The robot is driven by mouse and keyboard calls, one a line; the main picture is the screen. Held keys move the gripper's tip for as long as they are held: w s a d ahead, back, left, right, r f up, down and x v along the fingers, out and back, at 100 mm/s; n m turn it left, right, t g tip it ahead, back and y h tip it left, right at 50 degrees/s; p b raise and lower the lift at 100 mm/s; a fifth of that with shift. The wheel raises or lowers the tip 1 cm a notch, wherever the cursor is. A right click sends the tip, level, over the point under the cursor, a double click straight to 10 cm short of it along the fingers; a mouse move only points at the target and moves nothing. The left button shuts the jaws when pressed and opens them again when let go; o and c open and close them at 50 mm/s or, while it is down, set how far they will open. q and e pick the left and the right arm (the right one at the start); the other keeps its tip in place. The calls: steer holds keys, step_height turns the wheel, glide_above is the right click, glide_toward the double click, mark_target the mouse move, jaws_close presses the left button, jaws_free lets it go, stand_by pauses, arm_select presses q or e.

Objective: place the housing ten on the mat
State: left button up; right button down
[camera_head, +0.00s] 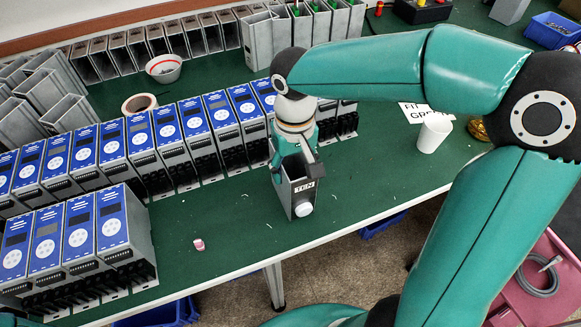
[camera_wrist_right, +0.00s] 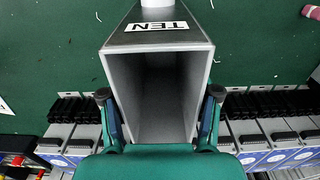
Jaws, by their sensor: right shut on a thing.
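The housing ten (camera_head: 299,197) is a grey, hollow, open-ended box with a white "TEN" label and a white round knob on its front. My right gripper (camera_head: 296,167) is shut on its open upper end. The wrist view shows the gripper's fingers (camera_wrist_right: 160,108) on both outer sides of the housing (camera_wrist_right: 125,75), with its hollow inside facing the camera. The housing is roughly upright over the bare green surface (camera_head: 215,265), near the table's front edge. I cannot tell whether its lower end touches that surface. My left gripper is out of view.
Rows of blue-faced starter units (camera_head: 222,122) stand behind and left of the housing. Empty grey housings (camera_head: 105,58) line the back. A pink piece (camera_head: 199,244) lies front left; a white cup (camera_head: 434,133) stands right. Green surface around the housing is mostly clear.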

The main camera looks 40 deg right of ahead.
steer(key=c, duration=0.7)
jaws_free()
steer(key=shift+f, duration=0.1)
steer(key=o, duration=0.5)
steer(key=shift+c, duration=0.2)
step_height(320, 180, up, 12)
steer(key=p, duration=0.1)
steer(key=shift+r, duration=0.2)
